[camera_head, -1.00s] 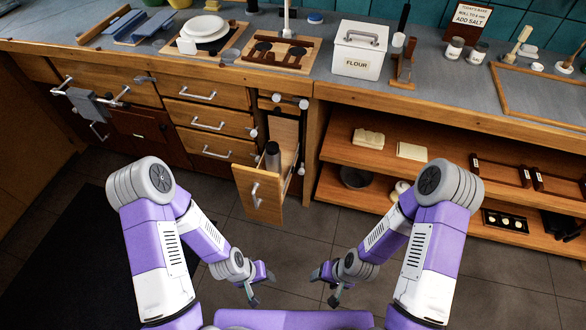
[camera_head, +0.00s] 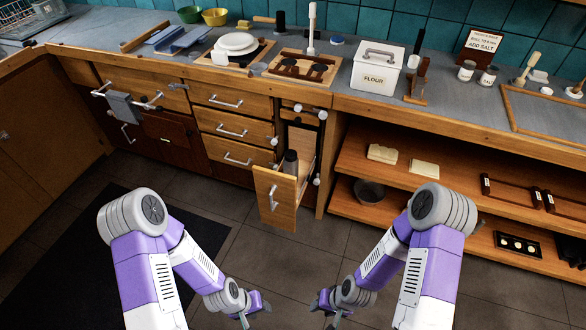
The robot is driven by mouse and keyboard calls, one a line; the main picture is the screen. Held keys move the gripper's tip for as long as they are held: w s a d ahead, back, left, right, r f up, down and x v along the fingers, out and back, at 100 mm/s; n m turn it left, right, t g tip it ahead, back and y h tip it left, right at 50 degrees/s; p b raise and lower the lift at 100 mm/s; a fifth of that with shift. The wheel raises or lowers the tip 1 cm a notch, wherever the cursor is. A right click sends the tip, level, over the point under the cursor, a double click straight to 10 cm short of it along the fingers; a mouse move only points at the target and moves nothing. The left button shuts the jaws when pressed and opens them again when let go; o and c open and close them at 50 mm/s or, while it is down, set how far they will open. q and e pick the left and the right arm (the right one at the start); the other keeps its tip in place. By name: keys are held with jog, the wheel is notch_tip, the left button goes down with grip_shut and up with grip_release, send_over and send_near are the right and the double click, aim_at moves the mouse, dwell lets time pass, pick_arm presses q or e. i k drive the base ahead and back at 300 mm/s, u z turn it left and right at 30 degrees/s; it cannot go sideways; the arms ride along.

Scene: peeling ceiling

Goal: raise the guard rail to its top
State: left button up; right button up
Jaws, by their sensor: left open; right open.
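A narrow wooden pull-out (camera_head: 275,199) stands drawn out of the counter front, with a vertical handle on its face. A dark bottle (camera_head: 291,162) stands inside it. A thin metal rail (camera_head: 306,172) runs along its right side, low down; I cannot tell for certain that it is the guard rail. Its far end is in the shadow of the cabinet. My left gripper (camera_head: 256,313) and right gripper (camera_head: 325,311) are both open and empty, low in front of my body, well apart from the pull-out.
White-ended knobs (camera_head: 322,115) stick out around the pull-out's opening. Closed drawers (camera_head: 231,130) are to its left and open shelves (camera_head: 440,197) with a pan (camera_head: 369,191) to its right. A flour tin (camera_head: 375,71) stands on the counter above. The floor before the pull-out is clear.

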aim_at(308, 177)
jog(key=z, duration=0.35)
jog(key=i, duration=1)
jog(key=z, duration=0.8)
